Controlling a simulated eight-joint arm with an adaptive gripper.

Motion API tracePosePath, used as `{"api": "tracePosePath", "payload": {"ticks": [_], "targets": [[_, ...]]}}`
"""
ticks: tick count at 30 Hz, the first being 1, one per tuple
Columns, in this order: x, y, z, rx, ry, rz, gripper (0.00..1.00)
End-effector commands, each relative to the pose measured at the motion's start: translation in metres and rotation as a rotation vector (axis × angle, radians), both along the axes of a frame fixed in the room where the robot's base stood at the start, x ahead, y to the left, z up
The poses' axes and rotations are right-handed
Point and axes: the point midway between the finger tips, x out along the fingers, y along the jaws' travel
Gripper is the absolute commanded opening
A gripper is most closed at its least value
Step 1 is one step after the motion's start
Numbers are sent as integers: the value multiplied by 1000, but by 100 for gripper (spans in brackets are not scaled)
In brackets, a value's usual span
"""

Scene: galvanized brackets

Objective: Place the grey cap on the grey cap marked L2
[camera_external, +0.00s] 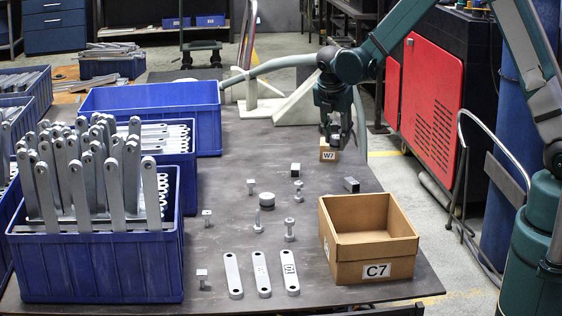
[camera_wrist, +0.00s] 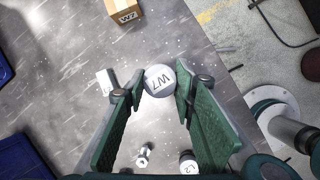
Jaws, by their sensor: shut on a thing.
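My gripper (camera_external: 333,140) is above the back right of the table. A grey piece (camera_wrist: 188,165) with a mark that looks like L2 shows at the lower edge of the wrist view, partly hidden by the right finger. A pale block (camera_wrist: 106,82) with a small, hard to read mark lies left of the fingers. In the external view a round grey cap (camera_external: 266,199) sits on the table's middle.
A cardboard box marked W7 (camera_external: 328,153) stands by my gripper. An open box marked C7 (camera_external: 376,228) stands front right. Several bolts (camera_external: 289,230) and dark-ended pieces (camera_external: 351,184) are scattered about. Three flat brackets (camera_external: 262,274) lie in front. Blue bins (camera_external: 95,268) fill the left.

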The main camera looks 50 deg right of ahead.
Motion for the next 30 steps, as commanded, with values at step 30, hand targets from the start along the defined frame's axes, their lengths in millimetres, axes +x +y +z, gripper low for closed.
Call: {"api": "tracePosePath", "payload": {"ticks": [30], "targets": [[-106, 192, 34, -6, 2, 6, 14]]}}
